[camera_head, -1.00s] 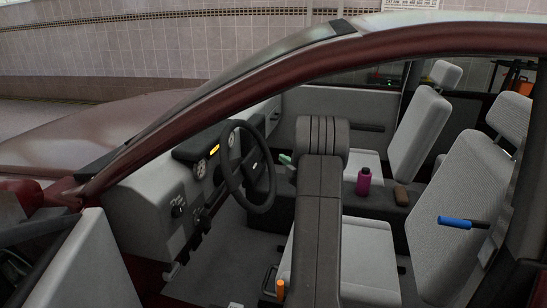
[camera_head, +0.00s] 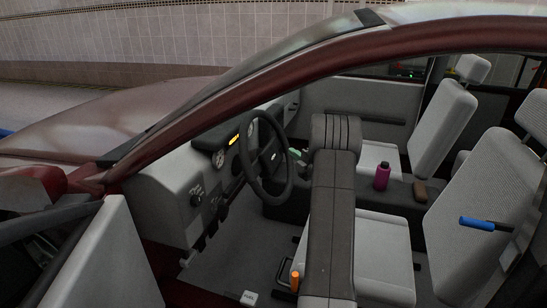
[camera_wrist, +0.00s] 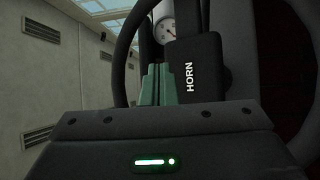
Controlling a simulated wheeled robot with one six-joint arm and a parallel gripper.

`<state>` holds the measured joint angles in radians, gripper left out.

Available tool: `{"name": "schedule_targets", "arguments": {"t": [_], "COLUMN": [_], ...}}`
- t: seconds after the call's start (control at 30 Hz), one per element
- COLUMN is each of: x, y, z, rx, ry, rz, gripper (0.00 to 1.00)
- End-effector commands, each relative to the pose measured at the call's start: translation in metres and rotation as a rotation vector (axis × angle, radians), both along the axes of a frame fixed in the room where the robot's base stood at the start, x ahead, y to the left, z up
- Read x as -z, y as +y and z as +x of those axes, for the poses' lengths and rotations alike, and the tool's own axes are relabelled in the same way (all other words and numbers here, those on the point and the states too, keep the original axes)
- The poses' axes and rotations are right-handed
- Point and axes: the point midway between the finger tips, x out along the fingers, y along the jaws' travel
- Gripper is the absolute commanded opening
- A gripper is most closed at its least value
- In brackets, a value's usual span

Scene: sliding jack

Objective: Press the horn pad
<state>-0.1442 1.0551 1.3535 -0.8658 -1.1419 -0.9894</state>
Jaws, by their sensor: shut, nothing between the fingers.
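The horn pad (camera_wrist: 196,68), a dark block with white HORN lettering, sits at the hub of the black steering wheel (camera_wrist: 120,60) in the wrist view. In the head view the steering wheel (camera_head: 250,160) stands left of my arm, with the small pad (camera_head: 268,157) at its centre. My gripper (camera_wrist: 161,70) has green fingers, shut and empty, just left of the lettering in the wrist view. In the head view it shows as a small green patch (camera_head: 296,154) right of the wheel, partly hidden by my arm. I cannot tell whether the fingertips touch the pad.
The dashboard (camera_head: 170,195) with gauges lies beyond the wheel. The car's red door frame (camera_head: 250,95) arches over my arm. Grey seats (camera_head: 470,200), a magenta bottle (camera_head: 382,177), a brown object (camera_head: 420,190) and an orange-topped lever (camera_head: 295,281) are to the right and below.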

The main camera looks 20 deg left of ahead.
Motion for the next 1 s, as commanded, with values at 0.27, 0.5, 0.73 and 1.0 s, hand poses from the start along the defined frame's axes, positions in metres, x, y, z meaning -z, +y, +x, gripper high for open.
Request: {"name": "schedule_targets", "arguments": {"t": [0.27, 0.5, 0.73, 1.0], "x": [0.020, 0.022, 0.021, 0.021], "y": [0.033, 0.044, 0.045, 0.045], "z": [0.001, 0.002, 0.002, 0.002], "rx": [-0.001, 0.001, 0.001, 0.001], "ry": [-0.001, 0.001, 0.001, 0.001], "rz": [-0.001, 0.000, 0.000, 0.000], "gripper": [0.00, 0.00, 0.00, 0.00]}}
